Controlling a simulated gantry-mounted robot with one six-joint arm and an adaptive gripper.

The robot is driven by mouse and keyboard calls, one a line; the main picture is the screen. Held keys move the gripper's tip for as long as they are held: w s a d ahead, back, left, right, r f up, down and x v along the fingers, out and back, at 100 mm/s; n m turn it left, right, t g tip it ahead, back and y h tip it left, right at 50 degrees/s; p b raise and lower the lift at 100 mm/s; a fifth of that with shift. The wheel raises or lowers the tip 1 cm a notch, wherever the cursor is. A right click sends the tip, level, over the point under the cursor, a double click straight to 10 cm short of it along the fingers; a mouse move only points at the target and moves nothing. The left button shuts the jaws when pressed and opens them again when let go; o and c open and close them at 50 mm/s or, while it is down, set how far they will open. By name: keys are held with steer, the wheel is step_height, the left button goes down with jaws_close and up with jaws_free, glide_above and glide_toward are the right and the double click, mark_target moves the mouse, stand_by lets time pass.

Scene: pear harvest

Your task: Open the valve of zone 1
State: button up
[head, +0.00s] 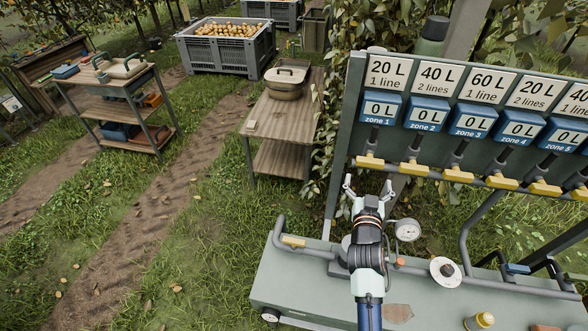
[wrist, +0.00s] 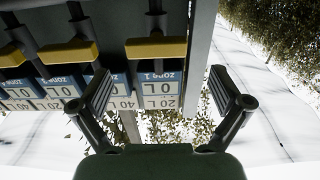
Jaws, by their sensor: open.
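The zone 1 valve has a yellow handle (head: 370,162) at the left end of the row on the panel, lying crosswise to its dark vertical pipe. It also shows in the wrist view (wrist: 156,49), upside down. Its blue zone 1 display (head: 380,108) reads 0 L, under a sign (head: 387,73) reading 20 L, 1 line. My gripper (head: 367,188) is open and empty, just below the zone 1 handle in the head view. In the wrist view, its two fingers (wrist: 164,92) are spread wide, with the handle beyond them and apart from them.
Several more yellow handles, such as zone 2's (head: 414,168), run to the right on the same panel (head: 343,130). Below are a pressure gauge (head: 407,230) and a grey-green bench (head: 330,280) with pipes.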

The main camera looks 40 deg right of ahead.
mark_target(370, 165)
steer(key=b+x, duration=0.1)
steer(key=x, duration=0.6)
steer(key=shift+d, duration=0.45)
steer(key=c, duration=1)
steer(key=shift+o, duration=0.2)
